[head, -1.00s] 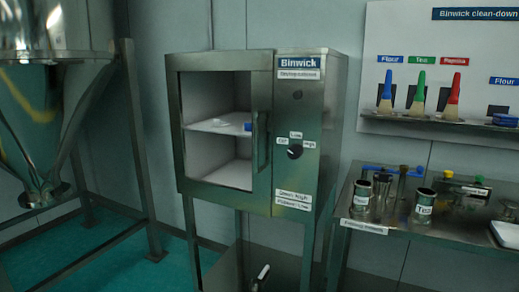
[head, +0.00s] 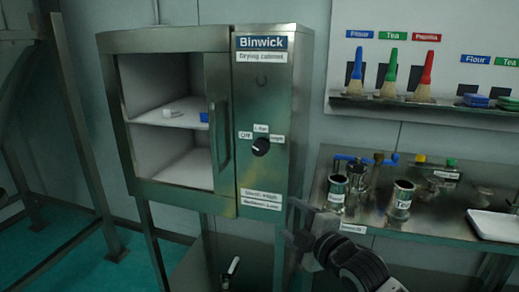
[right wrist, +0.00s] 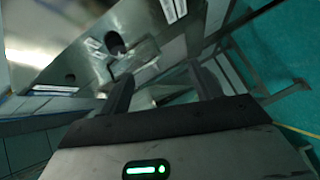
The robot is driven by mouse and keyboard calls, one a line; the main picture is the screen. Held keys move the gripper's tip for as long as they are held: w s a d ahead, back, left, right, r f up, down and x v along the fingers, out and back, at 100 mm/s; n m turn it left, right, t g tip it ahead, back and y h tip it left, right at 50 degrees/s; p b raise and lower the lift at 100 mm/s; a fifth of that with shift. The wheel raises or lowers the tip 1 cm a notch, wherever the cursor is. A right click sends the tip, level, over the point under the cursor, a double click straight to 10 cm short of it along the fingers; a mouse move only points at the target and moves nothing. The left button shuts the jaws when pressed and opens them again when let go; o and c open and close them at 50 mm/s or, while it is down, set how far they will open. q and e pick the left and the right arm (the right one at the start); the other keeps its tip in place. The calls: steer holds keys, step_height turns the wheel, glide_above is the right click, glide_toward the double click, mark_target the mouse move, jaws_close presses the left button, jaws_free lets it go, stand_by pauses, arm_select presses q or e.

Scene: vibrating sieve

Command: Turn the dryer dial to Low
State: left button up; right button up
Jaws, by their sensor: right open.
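The dryer dial (head: 261,147) is a dark round knob on the right front panel of the Binwick drying cabinet (head: 262,90). Labels Off, Low and High sit around it: Off at left, Low above, High at right. A light mark on the knob appears at its left side, toward Off. My right gripper (head: 291,219) is open and empty, below and right of the dial, apart from it. In the right wrist view the dial (right wrist: 115,43) lies beyond the open fingers (right wrist: 163,82), toward the upper left. My left gripper is not in view.
The cabinet's door handle (head: 221,135) stands out left of the dial. Space before the panel is free.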

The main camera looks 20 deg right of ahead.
mark_target(262, 151)
steer(key=w+d+r+n+t, duration=0.1)
steer(key=w+d+r+n, duration=0.2)
steer(key=r, duration=0.6)
steer(key=w+a, duration=0.1)
steer(key=w, duration=0.4)
steer(key=w+a+p, duration=0.1)
steer(key=w, duration=0.4)
steer(key=w+a, duration=0.1)
steer(key=w, duration=0.5)
steer(key=shift+a+f+p, duration=0.3)
steer(key=shift+a, duration=0.05)
steer(key=c, duration=1)
